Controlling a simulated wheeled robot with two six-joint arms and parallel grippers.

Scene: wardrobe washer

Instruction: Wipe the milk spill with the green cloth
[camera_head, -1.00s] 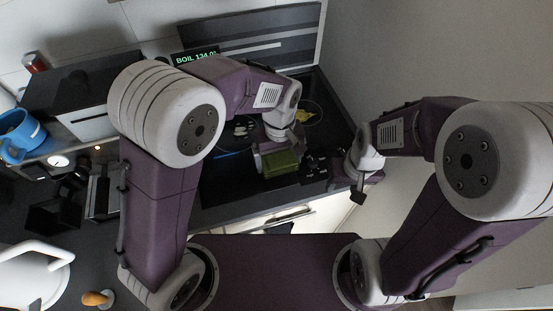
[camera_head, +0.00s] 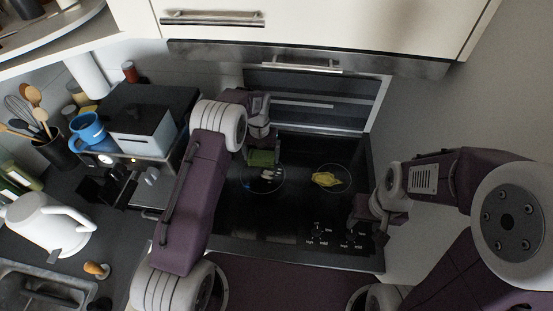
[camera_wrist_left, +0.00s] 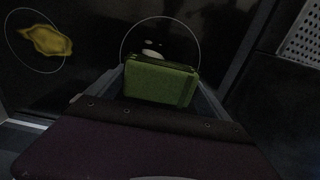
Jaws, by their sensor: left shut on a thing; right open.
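My left gripper (camera_head: 262,152) is shut on the green cloth (camera_head: 262,158), a folded block over the black cooktop. In the left wrist view the cloth (camera_wrist_left: 160,82) sits between the fingers. The white milk spill (camera_head: 267,174) lies as several small patches inside a burner ring, just in front of the cloth in the head view. Part of it shows past the cloth in the left wrist view (camera_wrist_left: 152,48). I cannot tell whether the cloth touches the cooktop. My right gripper (camera_head: 362,214) is open and empty near the cooktop's right front edge.
A yellow item (camera_head: 327,179) lies on the burner ring right of the spill. A coffee machine (camera_head: 143,128) with a blue mug (camera_head: 88,131) stands left. A white kettle (camera_head: 45,222) is at far left. A range hood (camera_head: 310,58) hangs above the back.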

